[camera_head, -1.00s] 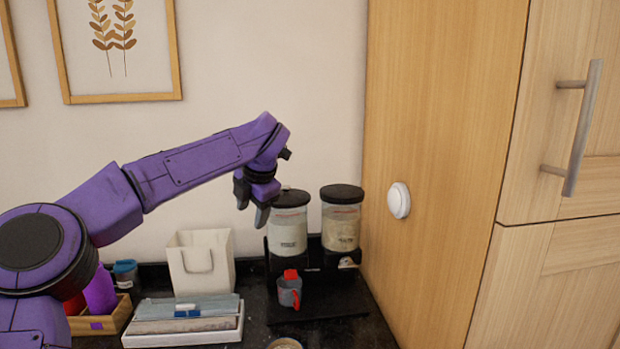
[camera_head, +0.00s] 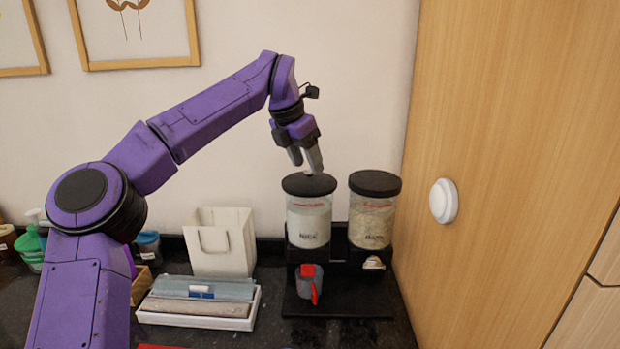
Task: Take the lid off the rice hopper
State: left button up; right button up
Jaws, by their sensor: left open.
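Two clear hoppers with black lids stand side by side on a black dispenser stand (camera_head: 340,308). The left hopper (camera_head: 309,222) holds fine white contents, and the right hopper (camera_head: 371,222) holds coarser beige contents. Their labels are too small to read surely, so I cannot tell which is rice. Both lids, the left lid (camera_head: 300,186) and the right lid (camera_head: 375,184), sit on their hoppers. My left gripper (camera_head: 306,161) is open and empty, pointing down just over the left lid; I cannot tell whether a fingertip touches it. My right gripper is out of view.
A grey cup with a red part (camera_head: 309,284) is at the stand under the left hopper. A white paper bag (camera_head: 222,240) and a white tray of packets (camera_head: 195,320) are to the left. A wooden cabinet side (camera_head: 480,120) closes off the right.

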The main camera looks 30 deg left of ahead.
pick_arm(q)
jog(key=shift+x, duration=0.85)
jog(key=shift+s, duration=0.1)
grip_shut()
jog(key=shift+r, duration=0.1)
